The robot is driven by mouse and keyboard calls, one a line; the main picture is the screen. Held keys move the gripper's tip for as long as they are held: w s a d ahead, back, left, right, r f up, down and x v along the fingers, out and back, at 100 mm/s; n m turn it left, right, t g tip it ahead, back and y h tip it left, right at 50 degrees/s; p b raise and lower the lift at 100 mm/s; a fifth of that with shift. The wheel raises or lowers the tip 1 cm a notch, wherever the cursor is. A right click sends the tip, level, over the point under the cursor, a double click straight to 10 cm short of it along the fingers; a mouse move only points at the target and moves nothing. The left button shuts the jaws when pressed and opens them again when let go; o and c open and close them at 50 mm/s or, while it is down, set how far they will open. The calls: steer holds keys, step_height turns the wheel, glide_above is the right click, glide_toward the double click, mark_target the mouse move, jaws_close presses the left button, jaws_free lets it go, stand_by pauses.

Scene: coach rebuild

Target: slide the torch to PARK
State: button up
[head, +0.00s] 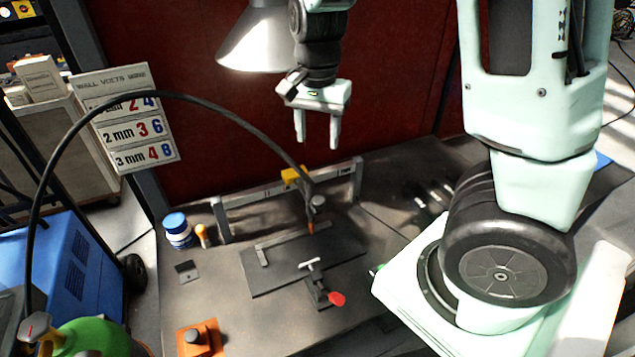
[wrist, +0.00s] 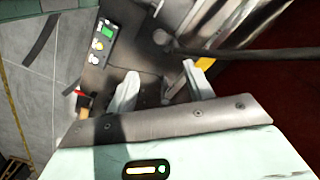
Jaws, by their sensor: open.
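The torch (head: 316,205) hangs nozzle down from a yellow carriage (head: 293,175) on a grey rail (head: 255,192) across the back of the bench. A black hose arcs from the torch to the left. The torch is near the rail's right half, above a dark plate (head: 345,248). My gripper (head: 317,140) is open and empty, above and behind the torch, apart from it. In the wrist view my gripper (wrist: 163,88) also shows open, with a yellow part (wrist: 205,63) near its right finger. I cannot read any PARK mark.
A clamp with a red handle (head: 337,299) stands at the plate's front. A blue-lidded jar (head: 177,232) and an orange bottle (head: 202,235) stand by the rail's left end. An orange box with a black knob (head: 200,338) is front left. A lamp shade (head: 255,40) hangs beside my arm.

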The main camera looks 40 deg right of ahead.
mark_target(318, 200)
step_height(318, 200, down, 17)
steer(key=shift+f, duration=0.15)
stand_by(0.4)
